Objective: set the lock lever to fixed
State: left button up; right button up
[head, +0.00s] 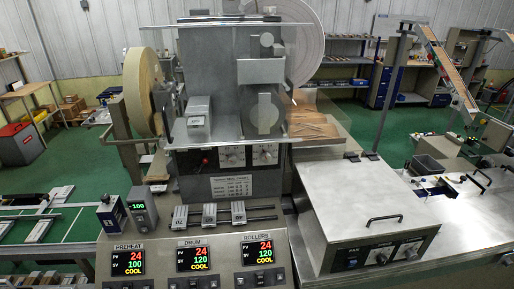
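The grey stick wrapper machine (238,80) stands in the middle of the head view. A small dark lever with a red tip (205,161) shows on its lower front, left of the two round dials (248,155). I cannot tell for sure that this is the lock lever, and its setting is too small to read. A grey box with a small display (199,120) sits above it. Neither of my grippers is in view.
A control panel (160,276) with PREHEAT, DRUM and ROLLERS displays (258,253) stands in front. Slider blocks on rails (225,215) lie above it. A steel-topped unit with a handle (365,205) stands right. Large rolls (141,90) flank the machine. Green floor is open behind.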

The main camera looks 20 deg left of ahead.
aim_at(197, 171)
jog(key=u, duration=1.25)
